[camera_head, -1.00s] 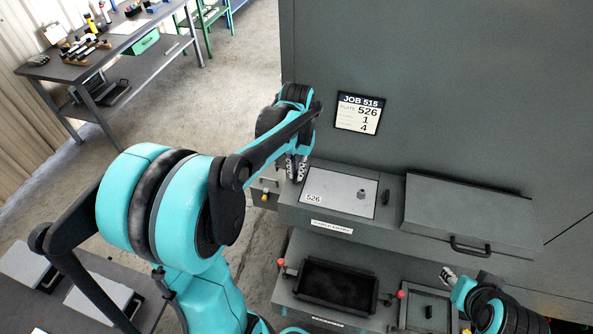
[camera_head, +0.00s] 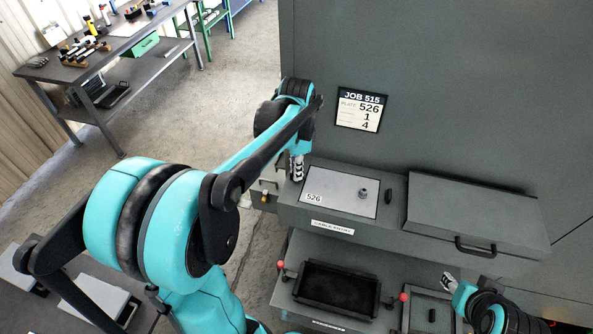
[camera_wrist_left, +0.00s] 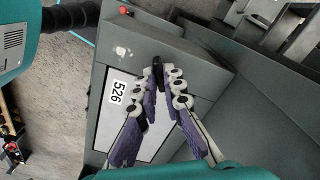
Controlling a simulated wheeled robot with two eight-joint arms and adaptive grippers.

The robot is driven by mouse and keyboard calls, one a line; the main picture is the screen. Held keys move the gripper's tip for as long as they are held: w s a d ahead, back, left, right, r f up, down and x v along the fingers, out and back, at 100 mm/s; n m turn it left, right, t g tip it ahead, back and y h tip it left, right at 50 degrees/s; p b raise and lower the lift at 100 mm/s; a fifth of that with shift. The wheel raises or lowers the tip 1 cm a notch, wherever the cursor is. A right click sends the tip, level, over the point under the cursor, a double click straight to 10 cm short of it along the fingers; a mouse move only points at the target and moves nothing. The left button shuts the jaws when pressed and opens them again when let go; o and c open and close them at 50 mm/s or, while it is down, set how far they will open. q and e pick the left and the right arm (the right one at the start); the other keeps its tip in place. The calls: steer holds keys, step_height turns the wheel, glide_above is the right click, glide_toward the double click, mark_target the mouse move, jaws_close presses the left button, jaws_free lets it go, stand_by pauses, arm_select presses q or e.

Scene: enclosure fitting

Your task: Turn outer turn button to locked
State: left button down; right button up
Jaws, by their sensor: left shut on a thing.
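My left gripper (camera_head: 297,172) is at the left end of the plate marked 526 (camera_head: 335,188), on top of the grey cable entry box. In the left wrist view its fingertips (camera_wrist_left: 163,82) are shut on a small black turn button (camera_wrist_left: 158,66) beside the plate (camera_wrist_left: 110,125). The fingers partly cover the button, so its exact angle is hard to tell. In the head view the gripper hides it. Another black turn button (camera_head: 388,195) stands at the plate's right end. My right gripper (camera_head: 449,281) is low at the right, away from the plate; its jaw opening is unclear.
A closed grey lid with a black handle (camera_head: 475,247) is right of the plate. Below is a shelf with a black tray (camera_head: 337,289) between red knobs. A job sign (camera_head: 361,111) hangs on the cabinet wall. A workbench (camera_head: 95,60) stands far left.

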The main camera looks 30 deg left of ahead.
arm_select(q)
steer(key=m+b, duration=0.1)
steer(key=m, duration=0.5)
steer(key=shift+m, duration=0.4)
stand_by(0.4)
steer(key=c, duration=1.6)
jaws_free()
steer(key=shift+c, duration=0.2)
steer(key=shift+r, duration=0.1)
step_height(320, 180, up, 12)
